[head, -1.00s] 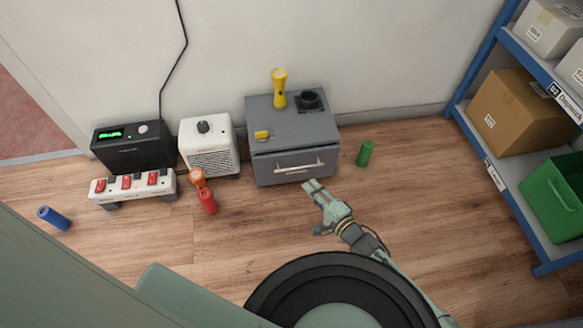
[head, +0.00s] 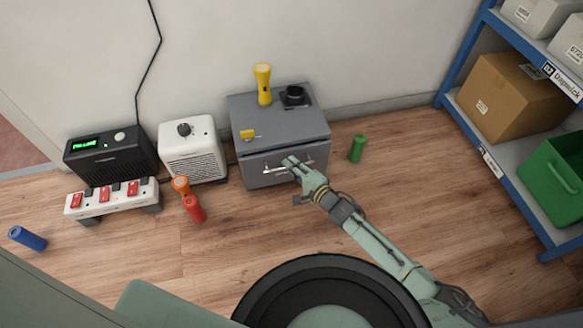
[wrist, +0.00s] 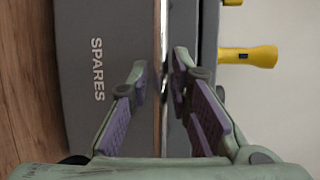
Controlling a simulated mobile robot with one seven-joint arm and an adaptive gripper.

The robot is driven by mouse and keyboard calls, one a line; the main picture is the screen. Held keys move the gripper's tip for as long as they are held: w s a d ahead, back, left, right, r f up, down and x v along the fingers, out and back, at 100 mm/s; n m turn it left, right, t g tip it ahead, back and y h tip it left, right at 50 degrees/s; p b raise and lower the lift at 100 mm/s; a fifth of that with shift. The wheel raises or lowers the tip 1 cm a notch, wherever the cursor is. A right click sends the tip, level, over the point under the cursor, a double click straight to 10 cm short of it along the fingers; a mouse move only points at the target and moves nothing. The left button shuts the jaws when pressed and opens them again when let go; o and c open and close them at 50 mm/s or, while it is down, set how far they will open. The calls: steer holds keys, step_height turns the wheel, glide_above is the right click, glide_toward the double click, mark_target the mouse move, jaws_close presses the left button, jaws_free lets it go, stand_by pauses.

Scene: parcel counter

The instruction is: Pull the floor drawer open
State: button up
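The floor drawer (head: 262,177) is the front of a grey cabinet (head: 282,130) on the floor against the wall. It looks shut or nearly so. Its pale bar handle (head: 273,170) runs across the front; in the wrist view the bar handle (wrist: 163,40) runs upright, beside the printed word SPARES. My gripper (head: 287,161) is at the right half of the handle. In the wrist view my gripper (wrist: 160,80) is open, its fingers on either side of the bar with gaps visible.
A yellow flashlight (head: 263,85), a dark round holder (head: 295,97) and a small yellow item (head: 248,135) are on the cabinet. A green cylinder (head: 356,149) stands right of it. Floor in front is clear.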

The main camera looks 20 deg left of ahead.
steer(key=shift+w+a, duration=0.15)
jaws_close()
stand_by(0.7)
